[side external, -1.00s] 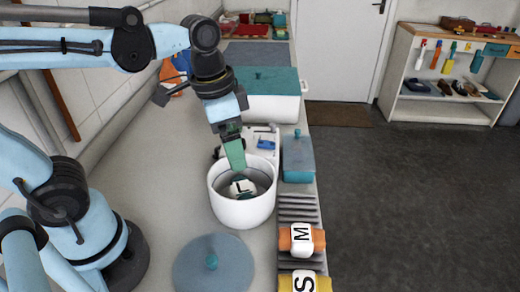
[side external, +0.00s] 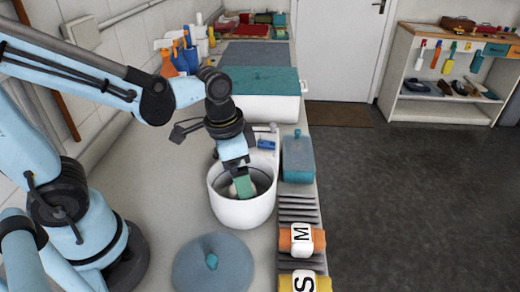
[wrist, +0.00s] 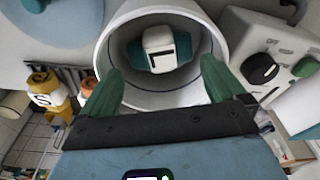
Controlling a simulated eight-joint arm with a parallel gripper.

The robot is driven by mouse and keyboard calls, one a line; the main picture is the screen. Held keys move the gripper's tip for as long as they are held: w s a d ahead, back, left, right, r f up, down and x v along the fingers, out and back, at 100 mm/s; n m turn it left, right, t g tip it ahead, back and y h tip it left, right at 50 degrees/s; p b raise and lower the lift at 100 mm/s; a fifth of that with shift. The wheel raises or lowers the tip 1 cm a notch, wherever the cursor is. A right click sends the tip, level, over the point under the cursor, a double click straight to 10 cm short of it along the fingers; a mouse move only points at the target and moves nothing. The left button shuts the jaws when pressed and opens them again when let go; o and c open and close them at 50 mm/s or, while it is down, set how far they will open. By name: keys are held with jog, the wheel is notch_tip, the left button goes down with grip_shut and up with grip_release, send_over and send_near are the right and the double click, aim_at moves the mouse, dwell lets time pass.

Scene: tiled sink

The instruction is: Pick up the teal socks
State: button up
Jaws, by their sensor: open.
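The teal socks (wrist: 165,50) are a teal roll with a white band marked with a black L. They lie inside a round white pot (side external: 240,212), which also shows in the wrist view (wrist: 108,42). In the side view the socks are mostly hidden by the pot wall and the fingers. My gripper (side external: 243,186) points down with its green fingertips inside the pot's mouth. In the wrist view my gripper (wrist: 160,82) is open and empty, with one finger toward each side of the pot's opening and the socks between and beyond them.
A blue-grey round lid (side external: 212,265) lies in front of the pot. Orange socks marked M (side external: 302,238) and yellow socks marked S (side external: 304,284) lie on the ridged strip at right. A teal-lidded box (side external: 298,158) and a larger white container (side external: 262,106) stand nearby.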

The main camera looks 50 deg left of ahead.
jog(key=shift+w+f, duration=0.2)
jog(key=shift+f, duration=1.8)
jog(key=shift+c, duration=0.3)
jog(key=c, duration=0.6)
jog(key=shift+c, duration=0.2)
jog(key=shift+r, duration=0.15)
notch_tip(320, 180, up, 10)
jog(key=shift+r, duration=1)
